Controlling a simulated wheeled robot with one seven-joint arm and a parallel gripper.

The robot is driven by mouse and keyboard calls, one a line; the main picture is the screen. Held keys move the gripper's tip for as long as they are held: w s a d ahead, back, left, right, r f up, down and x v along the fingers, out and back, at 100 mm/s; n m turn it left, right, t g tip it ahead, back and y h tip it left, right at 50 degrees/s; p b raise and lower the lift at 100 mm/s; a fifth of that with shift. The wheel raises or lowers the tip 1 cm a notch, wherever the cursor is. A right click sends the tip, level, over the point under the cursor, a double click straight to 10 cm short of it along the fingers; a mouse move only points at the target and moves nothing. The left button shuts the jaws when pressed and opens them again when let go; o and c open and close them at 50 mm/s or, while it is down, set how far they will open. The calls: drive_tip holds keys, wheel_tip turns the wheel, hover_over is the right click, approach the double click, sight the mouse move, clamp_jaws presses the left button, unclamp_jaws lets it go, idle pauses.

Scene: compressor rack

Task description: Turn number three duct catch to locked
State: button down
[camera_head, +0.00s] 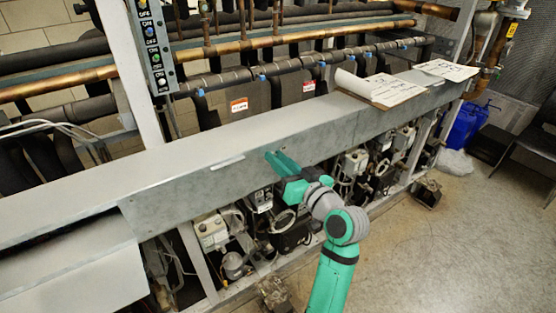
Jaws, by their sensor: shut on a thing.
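The long grey metal duct (180,170) runs across the front of the rack, from lower left to upper right. My gripper (281,160) is at the duct's front face, near the middle of the picture. Its teal fingers are shut on a duct catch, which they hide almost wholly. I cannot make out the catch's number or which way it is turned. A thin pale strip (228,162) shows on the duct's upper front edge, to the left of my gripper.
Compressors and valves (212,232) fill the rack below the duct. An open binder with papers (380,88) lies on the duct to the right. Pipes (270,42) run behind. A blue bin (468,125) and a dark chair (535,145) stand at right. The floor (440,250) at lower right is clear.

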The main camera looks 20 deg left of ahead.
drive_tip(key=shift+f+m, duration=0.15)
drive_tip(key=shift+m, duration=7.15)
drive_tip(key=c, duration=1.7)
unclamp_jaws()
drive_tip(key=shift+o, duration=0.2)
drive_tip(key=shift+d, duration=0.15)
drive_tip(key=v, duration=1)
drive_tip(key=shift+s+d, duration=0.2)
drive_tip(key=shift+s, duration=0.05)
